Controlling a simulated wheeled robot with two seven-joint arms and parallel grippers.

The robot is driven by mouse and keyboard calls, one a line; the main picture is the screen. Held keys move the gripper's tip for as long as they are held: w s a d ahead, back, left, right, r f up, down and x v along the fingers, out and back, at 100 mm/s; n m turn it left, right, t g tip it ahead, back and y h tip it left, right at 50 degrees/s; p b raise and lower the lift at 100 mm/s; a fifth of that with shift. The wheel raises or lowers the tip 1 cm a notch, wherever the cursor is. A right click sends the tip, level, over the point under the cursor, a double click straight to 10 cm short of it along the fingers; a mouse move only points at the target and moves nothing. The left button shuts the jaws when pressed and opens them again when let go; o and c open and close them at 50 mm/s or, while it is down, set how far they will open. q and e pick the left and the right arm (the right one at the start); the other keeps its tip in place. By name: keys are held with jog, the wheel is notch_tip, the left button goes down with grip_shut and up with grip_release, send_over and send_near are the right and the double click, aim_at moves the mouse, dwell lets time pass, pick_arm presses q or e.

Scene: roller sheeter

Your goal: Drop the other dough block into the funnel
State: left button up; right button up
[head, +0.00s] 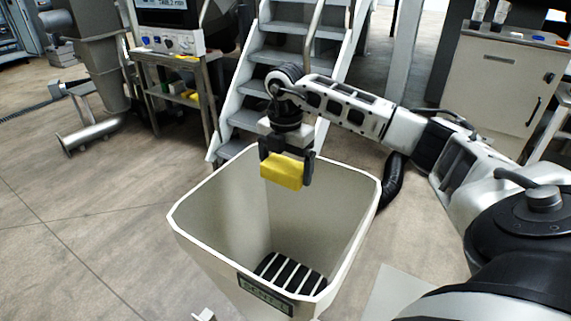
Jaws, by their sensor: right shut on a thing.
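A yellow dough block (282,171) is held between the fingers of my right gripper (285,172). The gripper points down and is shut on the block. Gripper and block hang over the open mouth of the cream funnel (215,262), towards its far side in the picture. The funnel has a wide, roughly square rim and a dark slatted bottom. A dark label plate sits on its near rim. No other dough block shows inside the part of the funnel that I see. My left gripper is not in view.
Metal steps (255,85) with rails rise behind the funnel. A control panel on a small stand (170,42) is at the upper left, beside a grey machine with a metal pipe (92,133). A cabinet (498,75) stands at the upper right. The floor left of the funnel is clear.

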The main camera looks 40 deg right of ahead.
jog(key=o, duration=0.9)
jog(key=shift+c, duration=0.2)
jog(key=shift+r, duration=0.15)
pick_arm(q)
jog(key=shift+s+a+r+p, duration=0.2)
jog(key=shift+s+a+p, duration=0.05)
jog(key=shift+p, duration=0.75)
pick_arm(e)
notch_tip(320, 180, up, 16)
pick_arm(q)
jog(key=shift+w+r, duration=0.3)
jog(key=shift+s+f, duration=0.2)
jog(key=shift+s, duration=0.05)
